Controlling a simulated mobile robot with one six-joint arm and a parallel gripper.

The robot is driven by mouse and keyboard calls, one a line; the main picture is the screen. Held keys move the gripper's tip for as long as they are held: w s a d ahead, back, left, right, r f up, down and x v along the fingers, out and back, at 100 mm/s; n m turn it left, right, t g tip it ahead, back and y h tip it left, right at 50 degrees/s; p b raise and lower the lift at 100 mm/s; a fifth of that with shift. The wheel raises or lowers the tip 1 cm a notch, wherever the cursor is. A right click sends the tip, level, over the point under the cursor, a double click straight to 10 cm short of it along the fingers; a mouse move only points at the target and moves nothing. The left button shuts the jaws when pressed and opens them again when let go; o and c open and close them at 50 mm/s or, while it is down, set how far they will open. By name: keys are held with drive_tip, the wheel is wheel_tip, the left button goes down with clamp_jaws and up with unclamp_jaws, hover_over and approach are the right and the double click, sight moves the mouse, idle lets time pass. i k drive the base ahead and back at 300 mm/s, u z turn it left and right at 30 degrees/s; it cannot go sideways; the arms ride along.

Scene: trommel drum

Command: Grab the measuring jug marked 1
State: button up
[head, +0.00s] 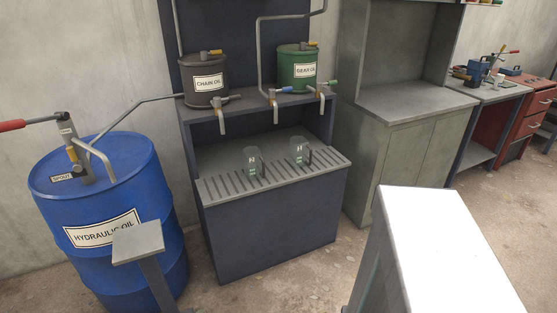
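Two clear measuring jugs stand upright and apart on the slotted drip tray (215,190) of the dark dispensing cabinet. The left jug (254,163) is nearer the tray's middle, and the right jug (299,151) stands to its right. Each has a small mark on its side and a dark handle on its right. The marks are too small for me to read with certainty, so I cannot tell which jug is marked 1. My gripper is not in view.
Taps (274,105) hang above the tray, below the chain oil can (204,65) and gear oil can (297,72). A blue hydraulic oil drum (110,190) stands left, behind a grey-topped post (138,243). A bright white-topped block (440,245) fills the lower right. Floor shows between.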

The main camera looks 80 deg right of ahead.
sight(301, 155)
drive_tip(key=u, duration=0.3)
drive_tip(key=k, duration=1.7)
drive_tip(key=z, duration=0.75)
drive_tip(key=i, duration=0.45)
drive_tip(key=z, duration=0.05)
